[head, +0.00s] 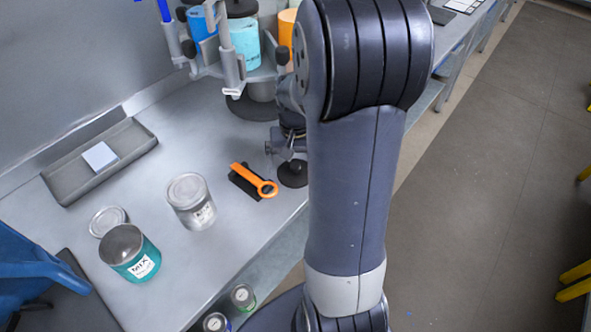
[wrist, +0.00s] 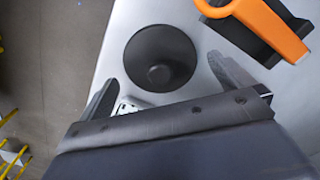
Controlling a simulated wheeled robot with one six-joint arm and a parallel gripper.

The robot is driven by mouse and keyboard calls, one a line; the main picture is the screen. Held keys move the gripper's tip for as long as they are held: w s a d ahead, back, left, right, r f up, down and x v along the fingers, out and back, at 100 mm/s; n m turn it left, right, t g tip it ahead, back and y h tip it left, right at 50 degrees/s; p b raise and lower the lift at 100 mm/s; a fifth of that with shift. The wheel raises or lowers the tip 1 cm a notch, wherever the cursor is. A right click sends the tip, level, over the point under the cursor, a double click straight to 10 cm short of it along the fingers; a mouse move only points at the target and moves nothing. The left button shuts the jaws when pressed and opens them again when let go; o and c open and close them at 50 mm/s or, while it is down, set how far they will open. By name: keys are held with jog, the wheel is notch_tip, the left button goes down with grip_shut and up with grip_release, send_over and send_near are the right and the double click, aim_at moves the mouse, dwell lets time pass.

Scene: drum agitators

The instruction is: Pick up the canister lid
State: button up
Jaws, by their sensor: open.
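A black round lid with a central knob (wrist: 160,58) lies flat on the grey bench. I take it to be the canister lid. It also shows in the head view (head: 292,175), at the bench's front edge beside my arm. My gripper (wrist: 162,72) is open above the lid, with one finger to each side of it in the wrist view. Nothing is between the fingers at their height, as far as I can tell. In the head view my gripper (head: 285,146) is partly hidden by my arm.
An orange tool on a black block (head: 255,181) lies close left of the lid. A silver-topped can (head: 192,203), a teal MIX can (head: 130,254), a flat silver lid (head: 108,221) and a grey tray (head: 98,160) stand further left. A carousel with drums (head: 238,70) stands behind.

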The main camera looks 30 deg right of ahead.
jog(key=shift+f, duration=0.75)
jog(key=shift+c, duration=0.3)
jog(key=c, duration=0.8)
